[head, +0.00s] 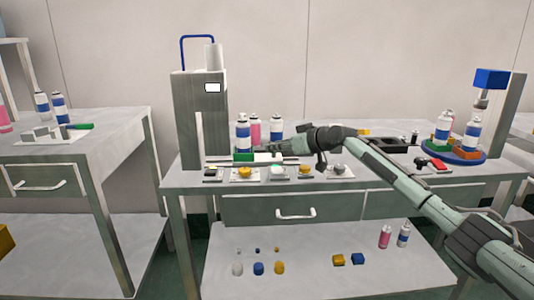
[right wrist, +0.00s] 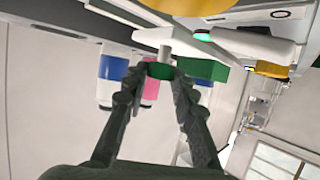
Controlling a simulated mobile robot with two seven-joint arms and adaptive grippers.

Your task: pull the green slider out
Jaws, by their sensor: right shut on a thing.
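The green slider (head: 243,155) sits at the foot of the tall grey machine (head: 200,115), with a blue-and-white can (head: 243,133) standing upright over it. In the right wrist view, the slider's green block (right wrist: 203,69) lies just beyond my fingertips. My right gripper (head: 262,148) reaches in from the right, low at the slider's right side. The right wrist view shows my right gripper (right wrist: 160,74) shut on a green grip (right wrist: 159,71) with a pale stem behind it. My fingers hide part of this grip. My left gripper is not in view.
A pink can (head: 255,130) and another blue-and-white can (head: 276,129) stand close behind. Small control plates with a yellow button (head: 245,173) line the table's front edge. A blue round turntable (head: 455,154) with cans stands at right.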

